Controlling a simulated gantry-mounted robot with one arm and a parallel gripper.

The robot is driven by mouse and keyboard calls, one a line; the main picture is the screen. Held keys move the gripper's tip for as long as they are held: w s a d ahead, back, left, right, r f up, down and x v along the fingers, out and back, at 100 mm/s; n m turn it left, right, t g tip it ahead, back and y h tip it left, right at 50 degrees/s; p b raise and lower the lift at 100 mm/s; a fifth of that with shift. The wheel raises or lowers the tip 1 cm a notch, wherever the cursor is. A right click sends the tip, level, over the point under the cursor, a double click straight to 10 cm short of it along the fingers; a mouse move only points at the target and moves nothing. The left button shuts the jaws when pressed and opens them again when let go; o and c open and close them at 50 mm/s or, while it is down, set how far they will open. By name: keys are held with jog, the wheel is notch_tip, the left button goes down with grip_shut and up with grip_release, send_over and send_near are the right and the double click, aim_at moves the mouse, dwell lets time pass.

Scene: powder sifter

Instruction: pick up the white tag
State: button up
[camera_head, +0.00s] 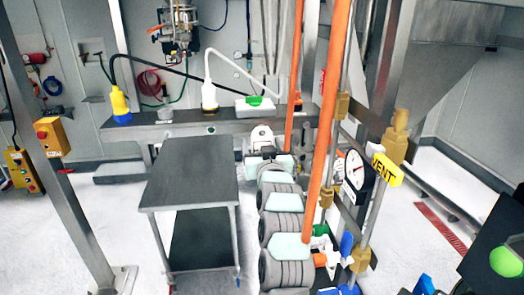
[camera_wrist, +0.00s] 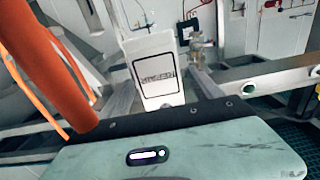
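A white upright panel (camera_wrist: 155,72) with a black-framed label and blurred lettering stands in the upper middle of the wrist view. It may be the white tag, but I cannot tell for sure. In the head view a small white piece (camera_head: 262,135) shows at the far end of my grey and pale-teal arm. I cannot tell whether it is the same thing. My gripper's fingers cannot be made out in either view, so whether they are open or shut is hidden. A pale-teal plate, which seems to be mine, fills the bottom of the wrist view.
A grey cart (camera_head: 190,168) stands left of my arm. Behind are a bench with a yellow bottle (camera_head: 120,104) and a white bottle (camera_head: 209,96). An orange pole (camera_head: 328,125), gauge (camera_head: 355,169) and yellow VENT tag (camera_head: 387,170) crowd the right.

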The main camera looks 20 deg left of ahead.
jog(key=c, duration=1.4)
jog(key=shift+r+b, duration=0.2)
jog(key=shift+b, duration=0.2)
